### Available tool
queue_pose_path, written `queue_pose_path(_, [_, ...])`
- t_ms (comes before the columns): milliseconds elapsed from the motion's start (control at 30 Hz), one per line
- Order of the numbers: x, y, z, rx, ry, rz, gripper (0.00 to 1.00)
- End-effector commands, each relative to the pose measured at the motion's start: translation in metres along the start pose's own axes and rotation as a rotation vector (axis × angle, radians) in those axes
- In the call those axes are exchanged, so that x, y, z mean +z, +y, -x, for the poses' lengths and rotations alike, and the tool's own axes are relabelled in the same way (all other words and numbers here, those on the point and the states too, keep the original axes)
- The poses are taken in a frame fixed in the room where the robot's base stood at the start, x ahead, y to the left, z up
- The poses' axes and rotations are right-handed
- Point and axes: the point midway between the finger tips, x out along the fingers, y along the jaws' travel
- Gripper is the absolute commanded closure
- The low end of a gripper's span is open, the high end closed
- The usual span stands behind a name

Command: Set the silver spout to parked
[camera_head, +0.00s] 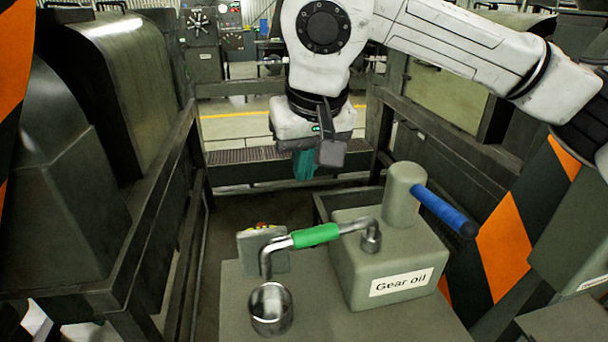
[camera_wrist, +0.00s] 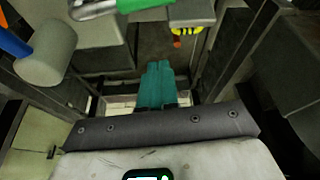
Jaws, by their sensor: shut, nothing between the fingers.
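The silver spout (camera_head: 355,226) is a bent metal pipe with a green sleeve (camera_head: 316,235). It rises from the grey box labelled "Gear oil" (camera_head: 360,255) and reaches left. Its downturned end is over a silver cup (camera_head: 271,310). In the wrist view, part of the spout (camera_wrist: 92,8) shows at the top edge, with the rest cut off. My gripper (camera_head: 304,166) hangs behind the spout, apart from it, with its teal fingers pointing down. The fingers are together and empty, as the wrist view also shows (camera_wrist: 157,84).
A grey post (camera_head: 402,195) with a blue handle (camera_head: 440,208) stands on the box, right of the spout. A small box with a yellow and red top (camera_head: 262,252) is behind the spout's end. Dark machine frames flank both sides; the floor between them is open.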

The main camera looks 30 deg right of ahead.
Motion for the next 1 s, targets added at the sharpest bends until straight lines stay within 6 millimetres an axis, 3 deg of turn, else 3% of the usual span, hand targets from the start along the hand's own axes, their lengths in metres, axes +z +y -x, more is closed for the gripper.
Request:
queue_pose_path(433, [0.001,-0.001,-0.084,-0.003,-0.004,-0.001,1.0])
queue_pose_path(700, [0.033,-0.001,-0.075,-0.003,-0.001,0.001,1.0])
queue_pose_path(1000, [0.04,-0.001,-0.075,-0.001,0.0,0.001,1.0])
